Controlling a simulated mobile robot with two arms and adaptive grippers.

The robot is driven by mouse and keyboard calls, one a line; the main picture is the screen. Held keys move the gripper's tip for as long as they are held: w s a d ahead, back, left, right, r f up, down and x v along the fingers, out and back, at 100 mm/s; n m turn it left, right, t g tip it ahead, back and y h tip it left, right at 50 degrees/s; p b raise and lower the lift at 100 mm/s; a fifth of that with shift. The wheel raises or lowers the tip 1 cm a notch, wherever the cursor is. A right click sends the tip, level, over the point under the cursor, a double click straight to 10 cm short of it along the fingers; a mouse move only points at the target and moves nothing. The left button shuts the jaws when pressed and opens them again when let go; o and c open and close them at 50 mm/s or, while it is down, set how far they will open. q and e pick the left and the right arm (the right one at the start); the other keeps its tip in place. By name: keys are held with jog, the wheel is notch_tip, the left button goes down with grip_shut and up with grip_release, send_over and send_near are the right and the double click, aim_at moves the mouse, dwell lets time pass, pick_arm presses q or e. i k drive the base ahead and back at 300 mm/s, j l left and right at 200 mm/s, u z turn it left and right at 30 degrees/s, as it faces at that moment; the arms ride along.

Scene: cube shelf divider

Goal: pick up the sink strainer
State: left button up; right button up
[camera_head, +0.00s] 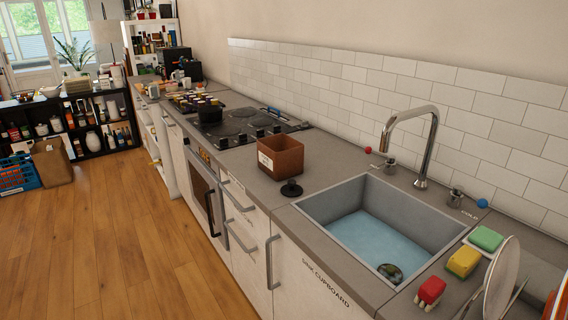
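A small black round piece with an upright knob (291,189) stands on the grey counter, just left of the sink and in front of a brown box. It looks like a sink strainer or plug. A dark round fitting (390,272) shows at the bottom of the sink (325,212), under bluish water; I cannot tell whether it is a drain or a loose strainer. Neither of my grippers is in view.
The brown open box (280,157) stands behind the black piece. A chrome faucet (432,130) rises behind the sink. Sponges (464,262), a red brush (430,290) and a dish rack (500,280) crowd the right.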

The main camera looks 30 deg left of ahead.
aim_at(393, 273)
jog(key=i+j+z, duration=0.15)
jog(key=z, duration=0.2)
jog(key=i+j+z, duration=0.1)
jog(key=j+z, duration=0.65)
